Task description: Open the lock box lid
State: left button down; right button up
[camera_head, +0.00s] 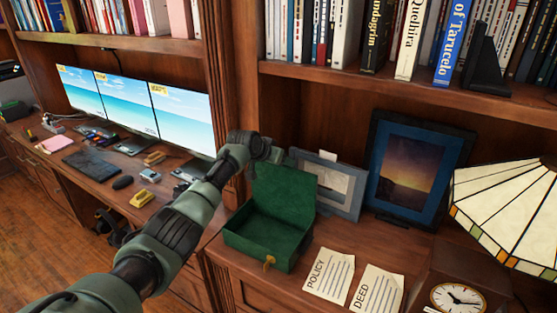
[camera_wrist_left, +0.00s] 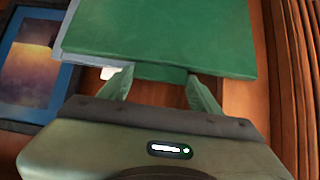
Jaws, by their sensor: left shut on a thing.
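My left gripper (camera_head: 277,156) is at the top edge of the lid. In the left wrist view the green lid (camera_wrist_left: 170,40) fills the top middle, and the fingers of my left gripper (camera_wrist_left: 155,85) are on either side of a small green part at its edge. The exact contact is partly hidden. My right gripper is not in view.
A grey frame (camera_head: 345,205) and a blue picture frame (camera_head: 415,165) stand behind and right of the box. Policy paper (camera_head: 328,275) and deed paper (camera_head: 376,290) lie right of it. A clock (camera_head: 458,298) and a lamp (camera_head: 510,205) are at the right. A bookshelf (camera_head: 330,78) hangs above.

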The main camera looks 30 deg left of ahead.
pick_arm(q)
jog(key=c, duration=0.5)
grip_release()
jog(key=shift+w+d+r, duration=0.1)
jog(key=shift+w+r, duration=0.05)
jog(key=shift+r, duration=0.3)
jog(key=shift+o, duration=0.9)
jog(key=shift+d, duration=0.1)
jog(key=shift+f, duration=0.1)
jog(key=shift+f, duration=0.1)
jog(key=shift+s, duration=0.2)
jog(key=b+v, duration=0.1)
jog(key=v, duration=0.6)
jog(key=shift+s+r, duration=0.25)
jog(key=shift+r, duration=0.1)
